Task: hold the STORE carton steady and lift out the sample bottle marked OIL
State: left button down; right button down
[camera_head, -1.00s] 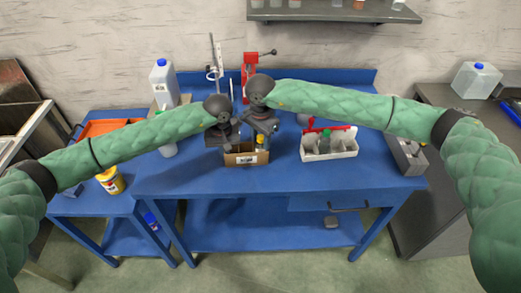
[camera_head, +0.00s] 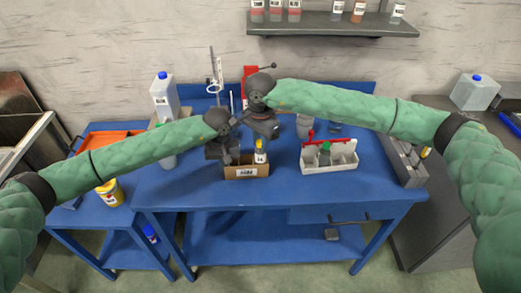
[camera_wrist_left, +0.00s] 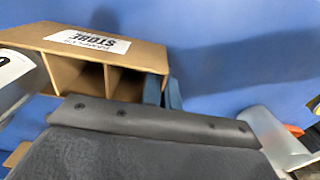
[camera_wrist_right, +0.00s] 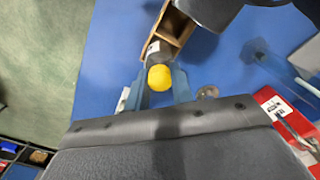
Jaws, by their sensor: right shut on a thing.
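The STORE carton (camera_head: 246,173) is a brown divided box on the blue bench; its STORE label (camera_wrist_left: 88,41) shows in the left wrist view. My left gripper (camera_head: 230,160) is at the carton's left end. Its two fingers (camera_wrist_left: 163,93) sit closely on either side of a carton wall. A bottle with a yellow cap (camera_wrist_right: 160,77) and white label (camera_head: 260,157) stands upright at the carton's right end, partly above its rim. I cannot read its label surely. My right gripper (camera_wrist_right: 160,92) is shut on this bottle near its cap.
A white caddy (camera_head: 329,166) with a red handle and bottles stands to the right. A large jug (camera_head: 164,97), orange tray (camera_head: 108,142) and yellow tub (camera_head: 110,194) are at left. A red press (camera_head: 250,75) stands behind the grippers. The bench front is clear.

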jog(key=shift+r, duration=2.8)
pick_arm(q)
jog(key=c, duration=1.6)
grip_release()
jog(key=shift+r, duration=0.1)
notch_tip(320, 180, up, 12)
jog(key=shift+f, duration=0.1)
